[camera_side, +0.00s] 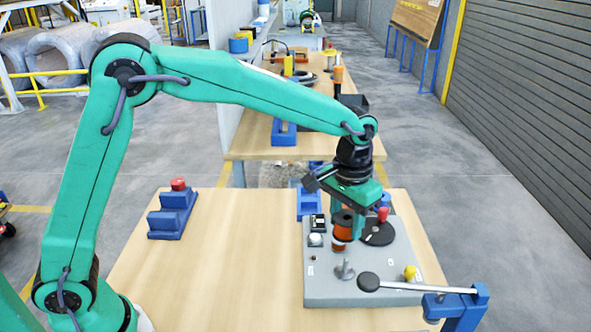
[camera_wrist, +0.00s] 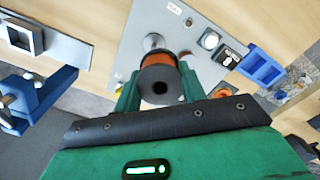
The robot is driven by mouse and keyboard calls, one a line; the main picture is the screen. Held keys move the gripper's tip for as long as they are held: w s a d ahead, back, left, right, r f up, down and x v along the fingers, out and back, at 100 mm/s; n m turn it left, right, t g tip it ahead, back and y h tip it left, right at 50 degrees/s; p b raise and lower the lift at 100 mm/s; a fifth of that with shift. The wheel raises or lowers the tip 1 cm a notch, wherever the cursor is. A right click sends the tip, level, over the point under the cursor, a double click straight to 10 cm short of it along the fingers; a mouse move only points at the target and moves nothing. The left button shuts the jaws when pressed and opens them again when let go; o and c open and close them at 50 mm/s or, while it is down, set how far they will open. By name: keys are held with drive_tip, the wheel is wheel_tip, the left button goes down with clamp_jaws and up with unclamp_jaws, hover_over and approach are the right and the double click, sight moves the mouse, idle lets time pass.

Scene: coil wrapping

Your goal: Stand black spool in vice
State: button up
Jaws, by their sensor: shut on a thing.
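The black spool (camera_side: 342,232), wound with copper-orange wire, is in my gripper (camera_side: 346,222) above the grey base plate (camera_side: 322,288). In the wrist view the spool (camera_wrist: 159,84) shows its dark round end with a centre hole, between the two green fingers of my gripper (camera_wrist: 160,74). The fingers are shut on its sides. In the side view it looks close to upright; whether its lower end touches the plate I cannot tell. A blue clamp-like fixture (camera_side: 464,306), perhaps the vice, stands at the lower right; blue parts (camera_wrist: 38,98) show at the wrist view's left.
A metal post (camera_side: 345,270) stands on the plate near the spool. A black disc (camera_side: 378,231), red knob (camera_side: 383,214) and yellow knob (camera_side: 410,272) are to its right. A black-knobbed lever (camera_side: 369,282) crosses the front. A stepped blue block (camera_side: 170,216) sits left; the table between is clear.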

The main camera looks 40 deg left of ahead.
drive_tip(key=a+n, duration=0.3)
drive_tip(key=a, duration=0.8)
drive_tip(key=n, duration=1)
approach(167, 223)
drive_tip(key=w+a+f, duration=0.2)
drive_tip(key=a+f, duration=0.1)
drive_tip(key=w+a+f, duration=0.1)
drive_tip(key=a, duration=0.1)
drive_tip(key=shift+a+f, duration=0.2)
drive_tip(key=shift+f, duration=2.2)
drive_tip(key=shift+f, duration=0.1)
drive_tip(key=o, duration=1)
drive_tip(key=shift+c, duration=0.2)
